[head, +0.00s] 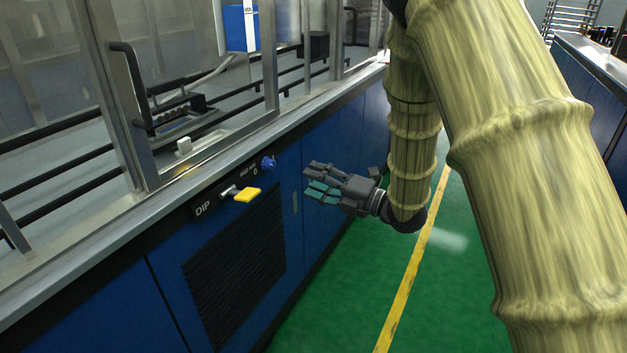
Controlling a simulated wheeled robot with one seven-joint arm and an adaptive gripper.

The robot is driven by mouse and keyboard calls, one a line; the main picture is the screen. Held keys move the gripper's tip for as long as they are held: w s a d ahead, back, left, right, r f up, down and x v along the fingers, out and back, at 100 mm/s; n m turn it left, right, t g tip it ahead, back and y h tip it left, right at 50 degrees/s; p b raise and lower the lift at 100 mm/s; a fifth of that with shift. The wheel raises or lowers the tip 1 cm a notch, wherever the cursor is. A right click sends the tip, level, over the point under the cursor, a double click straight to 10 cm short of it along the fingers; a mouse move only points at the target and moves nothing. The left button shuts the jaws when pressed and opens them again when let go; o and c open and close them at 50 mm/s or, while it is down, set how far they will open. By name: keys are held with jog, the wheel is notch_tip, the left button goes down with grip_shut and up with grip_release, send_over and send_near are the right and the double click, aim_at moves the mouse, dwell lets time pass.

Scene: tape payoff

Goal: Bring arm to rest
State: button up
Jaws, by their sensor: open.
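My gripper (308,183) hangs in front of the blue cabinet, pointing left towards its front. Its dark fingers with teal pads are apart, and nothing shows between them. My arm, in yellowish ribbed sleeves, comes down from the top and fills much of the right side. A yellow handle (247,195) on the panel marked DIP lies to the left of my gripper, apart from it. A small blue knob (268,163) is on the same panel, above and to the right of the yellow handle.
The blue cabinet (330,150) has a metal ledge and glazed frame with a black door handle (131,84). A black vent grille (235,275) is below the panel. Green floor (455,310) with a yellow line (408,285) is open right of the cabinet. Another bench (590,60) stands far right.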

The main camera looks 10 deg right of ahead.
jog(key=s+d+f+m+h, duration=0.25)
jog(key=f+m, duration=0.25)
jog(key=f, duration=0.3)
jog(key=s+d+f+m+h, duration=0.25)
jog(key=f+m, duration=0.25)
jog(key=f, duration=0.4)
jog(key=s+d+f+m+h, duration=0.1)
jog(key=s+f+m+h, duration=0.1)
jog(key=f+m+h, duration=0.45)
jog(key=s+d+f+m+g+h, duration=0.1)
jog(key=s+d+f+m+g, duration=0.3)
jog(key=s+f, duration=0.75)
jog(key=s+d+f+m+g+h, duration=0.2)
jog(key=s+f+m+g, duration=0.3)
jog(key=s+f, duration=0.65)
jog(key=s+d+r+m+g+p, duration=0.15)
jog(key=s+m, duration=0.45)
jog(key=s, duration=0.9)
notch_tip(320, 180, up, 21)
jog(key=p, duration=2.1)
jog(key=shift+w+a, duration=0.15)
jog(key=shift+a, duration=0.05)
jog(key=shift+f+g+h, duration=0.1)
jog(key=shift+g+h, duration=0.15)
